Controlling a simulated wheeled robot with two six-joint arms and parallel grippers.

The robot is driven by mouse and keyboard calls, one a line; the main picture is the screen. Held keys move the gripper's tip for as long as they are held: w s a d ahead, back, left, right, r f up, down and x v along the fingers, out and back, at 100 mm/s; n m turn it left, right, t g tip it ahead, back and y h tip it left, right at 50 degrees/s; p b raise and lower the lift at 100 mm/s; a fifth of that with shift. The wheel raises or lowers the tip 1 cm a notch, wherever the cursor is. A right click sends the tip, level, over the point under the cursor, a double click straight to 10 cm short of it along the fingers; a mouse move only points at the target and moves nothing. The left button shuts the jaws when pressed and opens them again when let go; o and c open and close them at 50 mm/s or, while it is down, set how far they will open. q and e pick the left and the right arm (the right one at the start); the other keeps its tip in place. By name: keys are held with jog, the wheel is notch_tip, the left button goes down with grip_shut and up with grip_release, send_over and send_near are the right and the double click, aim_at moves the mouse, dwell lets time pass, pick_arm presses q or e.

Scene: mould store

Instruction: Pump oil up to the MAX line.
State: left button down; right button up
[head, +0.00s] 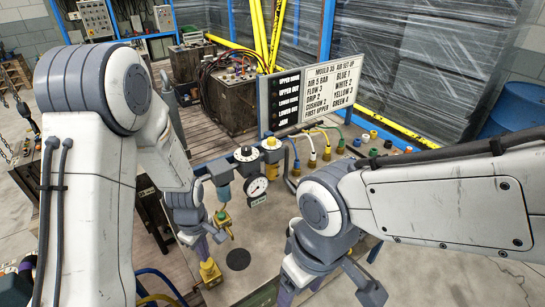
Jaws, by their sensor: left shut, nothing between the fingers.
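A MAX line and an oil level are too small to make out.
A settings board (317,93) stands behind the unit. Coloured hoses and several couplings (373,153) lie to the right, partly behind my right arm. A dark round spot (238,259) marks the bench front. A blue drum (515,108) stands far right.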

dwell(0.4)
pick_arm(q)
notch_tip(320, 180, up, 6)
jog(key=p, duration=0.5)
dwell(0.4)
jog(key=s+d+r+m+b, duration=0.5)
jog(key=s+d+m, duration=0.1)
jog(key=d+m, duration=0.3)
jog(key=s+d+r+m+b, duration=0.1)
jog(key=s+d+m+b, duration=0.1)
jog(key=s+m, duration=0.3)
jog(key=s+d+r+m+h+b, duration=0.1)
jog(key=s+m+b, duration=0.1)
jog(key=s+m, duration=0.4)
jog(key=shift+s+d+r, duration=0.35)
jog(key=shift+s+d, duration=0.05)
jog(key=shift+s, duration=0.25)
